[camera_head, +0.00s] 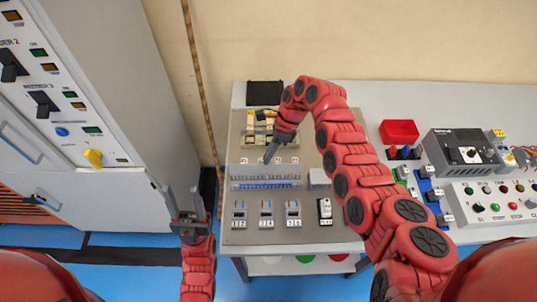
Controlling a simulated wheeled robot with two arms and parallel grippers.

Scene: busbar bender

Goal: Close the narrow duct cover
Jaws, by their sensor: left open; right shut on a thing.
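A grey panel (310,228) lies on the table. A long, narrow slotted duct (265,184), with blue showing along its front, runs across its middle. A pale strip, apparently the narrow duct cover (280,171), lies along the duct's top and back; I cannot tell how far it is seated. My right gripper (269,155) reaches down to the duct's back edge and is shut on what appears to be this cover; the contact is small and partly hidden. My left gripper (184,202) is open and empty, left of the panel and clear of the table.
Three small labelled devices (266,213) and a white switch (325,211) sit in front of the duct. A terminal unit (257,127) and black box (264,93) are behind. A red bin (399,132) and control box (495,200) stand right. A grey cabinet (130,100) stands left.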

